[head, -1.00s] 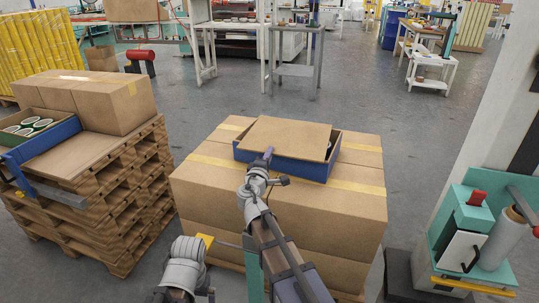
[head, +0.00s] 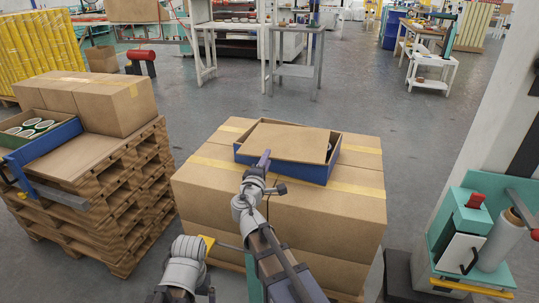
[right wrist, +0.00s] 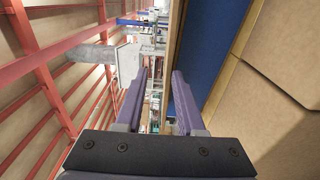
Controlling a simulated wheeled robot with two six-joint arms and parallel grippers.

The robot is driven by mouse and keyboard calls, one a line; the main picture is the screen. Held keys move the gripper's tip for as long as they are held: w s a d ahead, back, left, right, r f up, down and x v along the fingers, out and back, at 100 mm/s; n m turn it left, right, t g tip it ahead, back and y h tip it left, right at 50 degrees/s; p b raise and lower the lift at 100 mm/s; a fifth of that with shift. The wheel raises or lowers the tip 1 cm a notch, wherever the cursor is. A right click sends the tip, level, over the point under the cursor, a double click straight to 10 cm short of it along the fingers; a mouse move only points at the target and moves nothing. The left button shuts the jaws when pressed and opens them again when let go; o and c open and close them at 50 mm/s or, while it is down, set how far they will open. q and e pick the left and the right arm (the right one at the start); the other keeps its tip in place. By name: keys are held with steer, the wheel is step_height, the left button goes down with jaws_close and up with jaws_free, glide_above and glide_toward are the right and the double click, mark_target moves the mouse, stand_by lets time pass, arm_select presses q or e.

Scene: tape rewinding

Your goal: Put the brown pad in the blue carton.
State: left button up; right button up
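The brown pad (head: 285,142) lies over the open top of the blue carton (head: 283,169), covering most of it. It leaves a gap at the right side, where something whitish shows. I cannot tell how deep the pad sits. The carton stands on stacked brown boxes. My right gripper (head: 264,159) is at the carton's near left side, beside the pad's left part. In the right wrist view the right gripper (right wrist: 160,85) has its two purple fingers apart with nothing between them, and the carton's blue wall (right wrist: 207,45) is just to their right. My left gripper's fingers are not clear at lower left.
The brown box stack (head: 300,208) has free top surface in front of the carton. A wooden pallet stack (head: 110,205) at left bears boxes and another blue carton (head: 45,147) holding round pieces. A teal machine (head: 465,225) stands at right.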

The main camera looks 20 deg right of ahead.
steer(key=v, duration=0.7)
steer(key=shift+s+a, duration=0.2)
steer(key=shift+s, duration=0.05)
